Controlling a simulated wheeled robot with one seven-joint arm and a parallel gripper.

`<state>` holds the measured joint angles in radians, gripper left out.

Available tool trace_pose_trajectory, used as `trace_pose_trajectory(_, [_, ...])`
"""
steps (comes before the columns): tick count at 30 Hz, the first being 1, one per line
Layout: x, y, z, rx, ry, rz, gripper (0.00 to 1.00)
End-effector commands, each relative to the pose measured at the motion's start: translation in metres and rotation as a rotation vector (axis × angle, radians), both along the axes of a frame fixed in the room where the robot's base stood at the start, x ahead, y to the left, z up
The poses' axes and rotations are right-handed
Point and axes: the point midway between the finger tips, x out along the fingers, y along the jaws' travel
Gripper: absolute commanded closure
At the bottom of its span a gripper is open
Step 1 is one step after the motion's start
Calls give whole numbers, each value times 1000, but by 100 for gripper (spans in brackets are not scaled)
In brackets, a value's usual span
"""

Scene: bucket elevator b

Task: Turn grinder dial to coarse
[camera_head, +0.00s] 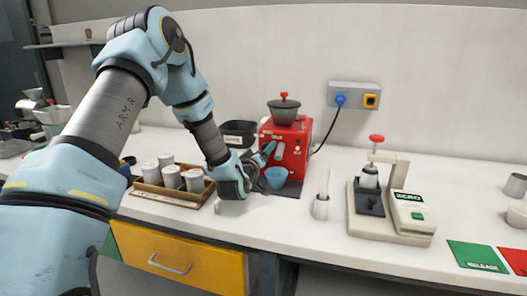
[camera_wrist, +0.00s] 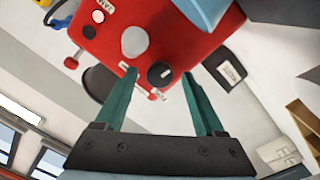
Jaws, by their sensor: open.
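The red grinder (camera_head: 290,140) stands at the back of the white counter with a dark hopper on top. In the wrist view its red front (camera_wrist: 110,45) appears rotated. A round black dial (camera_wrist: 160,74) with a light mark sits on this front, next to a pale grey oval part (camera_wrist: 135,42). My gripper (camera_wrist: 160,76) is open and empty, its two green fingers on either side of the dial in the picture. I cannot tell whether they touch it. In the head view my gripper (camera_head: 266,154) is at the grinder's left front, and the dial cannot be made out.
A light blue cup (camera_head: 276,178) stands before the grinder, close under my gripper. A black bin (camera_head: 238,133) is behind left, and a wooden tray (camera_head: 160,194) of white canisters is left. A glass tube (camera_head: 322,200) and a scale device (camera_head: 400,215) stand right.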

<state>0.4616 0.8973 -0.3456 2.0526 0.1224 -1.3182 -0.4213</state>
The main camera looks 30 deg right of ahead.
Motion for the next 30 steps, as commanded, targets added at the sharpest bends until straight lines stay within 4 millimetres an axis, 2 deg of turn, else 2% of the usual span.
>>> trace_pose_trajectory(2, [0,0,0,0,0,0,32])
trace_pose_trajectory(20, [0,0,0,0,0,0,100])
trace_pose_trajectory(30, [0,0,-1,10,-10,-1,100])
